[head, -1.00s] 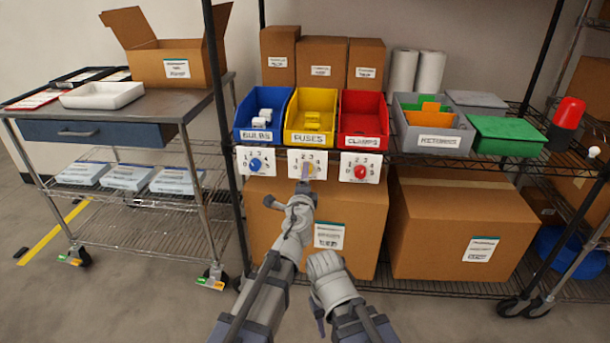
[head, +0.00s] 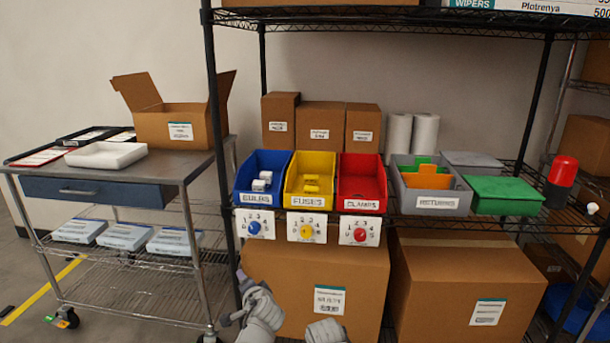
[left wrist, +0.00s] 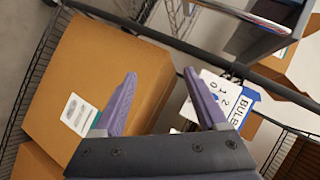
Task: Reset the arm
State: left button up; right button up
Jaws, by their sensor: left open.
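My left gripper (head: 240,292) is low in the head view, in front of the large box under the dials. In the left wrist view its two purple fingers (left wrist: 160,100) are spread apart with nothing between them. Only a rounded piece of my right arm (head: 325,330) shows at the bottom edge; its fingers are out of view. The blue dial (head: 254,227), yellow dial (head: 306,231) and red dial (head: 359,234) sit on white number plates under the bins. My left gripper is apart from all of them.
The blue bin (head: 262,178), yellow bin (head: 311,182) and red bin (head: 361,182) stand on the wire shelf above. A large cardboard box (head: 270,275) is close behind my left gripper. A black shelf post (head: 222,150) rises at left, beside a metal cart (head: 95,193).

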pick_arm(q)
jog(key=s+a+f+n+g+h, duration=0.2)
jog(key=s+a+f+n+g, duration=0.2)
jog(key=s+f+n+g, duration=0.5)
jog(key=s+d+f+m+g+h, duration=0.2)
jog(key=s+d+f+m+g, duration=0.15)
jog(key=s+d, duration=1.1)
notch_tip(320, 180, up, 34)
jog(key=p, duration=3.4)
jog(key=shift+s+a, duration=0.3)
jog(key=shift+a, duration=0.1)
